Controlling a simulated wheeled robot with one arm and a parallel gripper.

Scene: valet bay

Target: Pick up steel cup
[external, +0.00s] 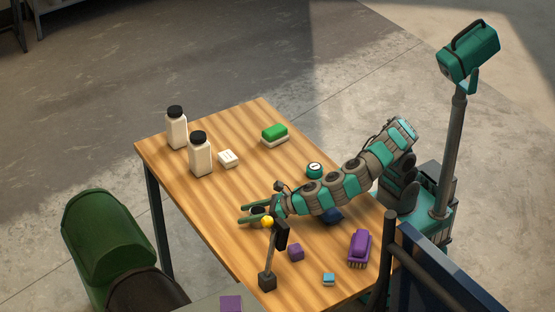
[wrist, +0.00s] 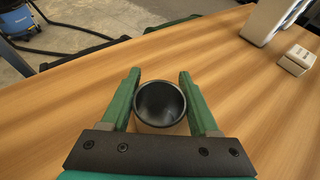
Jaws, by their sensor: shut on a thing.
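The steel cup (wrist: 160,104) is a dark grey, round, open-topped cup. In the wrist view it sits between the two green fingers of my gripper (wrist: 159,98), its mouth toward the camera and empty inside. The fingers are closed on its sides. In the external view my gripper (external: 253,213) is low over the left part of the wooden table, and the cup (external: 257,211) shows only as a small dark shape between the fingers, partly hidden. I cannot tell whether the cup touches the table.
Two white bottles (external: 200,158), a small white box (external: 228,158) and a green-topped sponge (external: 274,134) stand farther back.

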